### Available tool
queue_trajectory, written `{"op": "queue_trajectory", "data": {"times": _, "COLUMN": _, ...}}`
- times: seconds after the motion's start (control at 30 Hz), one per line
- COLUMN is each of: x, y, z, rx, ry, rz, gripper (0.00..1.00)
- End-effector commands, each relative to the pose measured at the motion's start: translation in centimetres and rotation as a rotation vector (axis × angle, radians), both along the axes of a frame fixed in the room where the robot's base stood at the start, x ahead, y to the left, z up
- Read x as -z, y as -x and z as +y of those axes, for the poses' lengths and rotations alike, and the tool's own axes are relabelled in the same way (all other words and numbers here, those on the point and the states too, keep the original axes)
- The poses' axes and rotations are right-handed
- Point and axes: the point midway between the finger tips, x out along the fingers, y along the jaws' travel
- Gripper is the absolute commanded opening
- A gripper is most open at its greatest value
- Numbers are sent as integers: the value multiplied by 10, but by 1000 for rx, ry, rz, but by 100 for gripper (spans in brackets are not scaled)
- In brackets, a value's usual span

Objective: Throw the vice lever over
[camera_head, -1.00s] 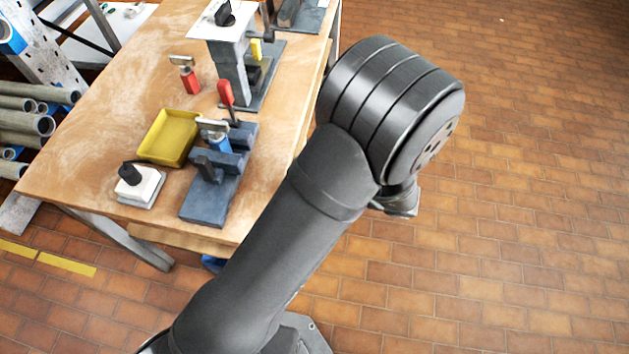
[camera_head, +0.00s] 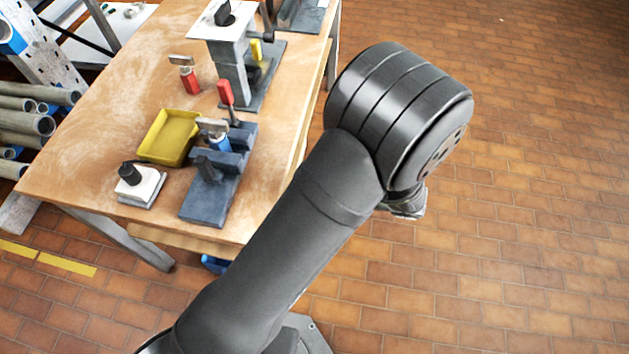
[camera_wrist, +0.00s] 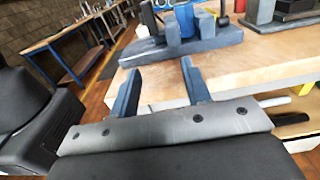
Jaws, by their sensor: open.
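The vice (camera_head: 208,203) is a blue-grey block near the front right edge of the wooden bench. Its lever has a red grip (camera_head: 225,92) on a dark stem and stands roughly upright at the vice's far end. A blue part with a pale metal top (camera_head: 213,127) sits between the jaws. In the wrist view the vice (camera_wrist: 215,38) lies beyond the fingers, with the blue part (camera_wrist: 187,20) on it; I cannot make out the red grip there. My gripper (camera_wrist: 158,82) is open and empty, apart from the vice, before the bench edge. The head view hides its fingers.
A yellow tray (camera_head: 169,137), a white block with a black knob (camera_head: 140,184) and a red-handled tool (camera_head: 188,77) stand left of the vice. A grey stand (camera_head: 233,70) rises behind it. The floor right of the bench is clear.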

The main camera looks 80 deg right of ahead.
Motion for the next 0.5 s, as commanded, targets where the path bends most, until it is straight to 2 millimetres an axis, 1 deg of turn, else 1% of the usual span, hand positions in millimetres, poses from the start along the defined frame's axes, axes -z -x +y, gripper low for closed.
{"op": "queue_trajectory", "data": {"times": 0.13, "x": 0, "y": 7, "z": 0, "rx": 1, "ry": -1, "rz": 0, "gripper": 44}}
{"op": "queue_trajectory", "data": {"times": 0.4, "x": 0, "y": 8, "z": 0, "rx": 0, "ry": -1, "rz": 0, "gripper": 44}}
{"op": "queue_trajectory", "data": {"times": 0.47, "x": 0, "y": 8, "z": 0, "rx": 0, "ry": -1, "rz": 0, "gripper": 32}}
{"op": "queue_trajectory", "data": {"times": 0.5, "x": 0, "y": 8, "z": 0, "rx": 0, "ry": -1, "rz": 0, "gripper": 24}}
